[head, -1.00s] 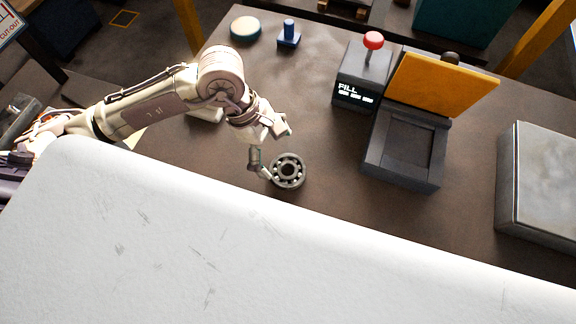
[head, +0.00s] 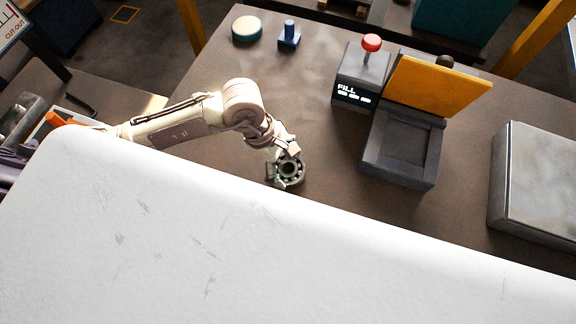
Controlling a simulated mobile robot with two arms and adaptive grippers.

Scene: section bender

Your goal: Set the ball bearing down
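The ball bearing (head: 300,172) is a dark grey metal ring with balls showing around a central hole. It shows in the middle of the head view, at the brown table just beyond the white surface's edge. My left gripper (head: 283,165) is at the bearing. One finger lies over its top edge and the other is at its lower left side. The fingers are apart with part of the bearing between them. I cannot tell whether they press on it, or whether it touches the table. My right gripper is out of view.
A dark box with a red knob (head: 371,43) and a dark press-like unit with a raised orange lid (head: 440,85) stand to the right. A grey metal box (head: 540,185) is at far right. A round tin (head: 246,29) and a blue stamp-like piece (head: 289,36) stand at the back.

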